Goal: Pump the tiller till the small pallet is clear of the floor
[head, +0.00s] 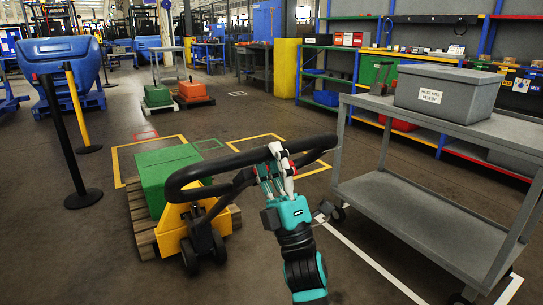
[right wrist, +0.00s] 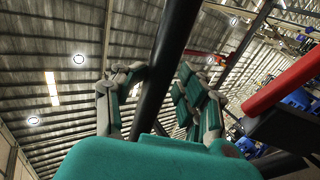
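A yellow pallet jack (head: 173,233) stands left of centre in the head view, its forks hidden under a small wooden pallet (head: 138,217) that carries a green block (head: 165,175). The pallet sits low; I cannot tell whether a gap separates it from the floor. The black tiller (head: 222,165) ends in a wide loop leaning to the right. My teal right gripper (head: 279,163) is at the right part of that loop. In the right wrist view the black bar (right wrist: 165,70) runs between my fingers (right wrist: 158,88), which close on it from both sides. My left gripper is out of view.
A grey cart (head: 430,205) with a labelled grey box (head: 445,92) stands close on the right. A black post (head: 68,145) and a blue bin (head: 60,62) are at the left. Yellow floor markings (head: 262,137) lie behind the jack, with open floor beyond.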

